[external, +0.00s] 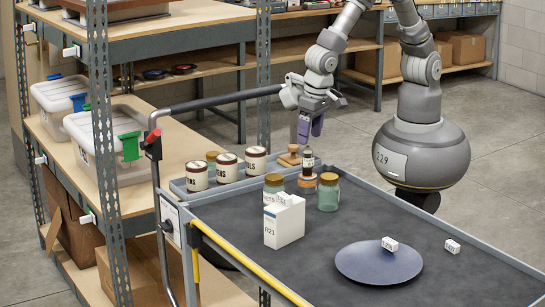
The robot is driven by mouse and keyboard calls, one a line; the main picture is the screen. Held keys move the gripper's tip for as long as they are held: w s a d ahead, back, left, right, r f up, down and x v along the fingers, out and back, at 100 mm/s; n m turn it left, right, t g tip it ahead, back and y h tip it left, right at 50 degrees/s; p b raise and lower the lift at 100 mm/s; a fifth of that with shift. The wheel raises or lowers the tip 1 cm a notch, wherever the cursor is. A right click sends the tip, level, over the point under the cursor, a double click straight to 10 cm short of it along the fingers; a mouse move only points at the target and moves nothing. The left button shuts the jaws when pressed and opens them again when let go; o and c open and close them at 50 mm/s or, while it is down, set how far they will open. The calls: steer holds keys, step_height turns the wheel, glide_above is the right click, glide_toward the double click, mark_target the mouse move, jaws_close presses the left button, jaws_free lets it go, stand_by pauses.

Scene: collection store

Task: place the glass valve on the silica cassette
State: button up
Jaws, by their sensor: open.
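My gripper (310,127), with purple fingertips, is open and points down above the far edge of the grey cart top, over the small bottles. I cannot tell for sure which thing is the glass valve. A small dark-capped bottle (308,159) with a pale label stands below the gripper, apart from it. The silica cassette cannot be told for certain either. Small white labelled blocks lie on the cart: one on a dark blue disc (365,268), this block (390,244), and another (452,246) to its right. A third (284,198) sits on a white box (284,224).
An amber-lidded jar (274,187) and a greenish jar (328,194) stand near the box. Several labelled tins (227,169) fill a side tray at the cart's far left. Shelving (105,180) with plastic bins stands left. The cart's front middle is clear.

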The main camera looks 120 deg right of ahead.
steer(key=r, duration=0.2)
steer(key=r+p, duration=0.1)
steer(key=r, duration=0.2)
steer(key=shift+s+a+r, duration=0.2)
steer(key=shift+a+r, duration=0.15)
steer(key=shift+a, duration=0.05)
steer(key=w+r+n+t, duration=0.35)
steer(key=w+r, duration=0.25)
steer(key=r, duration=0.6)
step_height(320, 180, up, 44)
steer(key=n+t+y, duration=0.2)
steer(key=n+t, duration=0.8)
steer(key=t, duration=0.1)
glide_above(312, 155)
steer(key=a, duration=0.2)
steer(key=shift+s+d, duration=0.25)
step_height(312, 155, down, 5)
steer(key=b, duration=0.5)
steer(key=shift+f, duration=0.1)
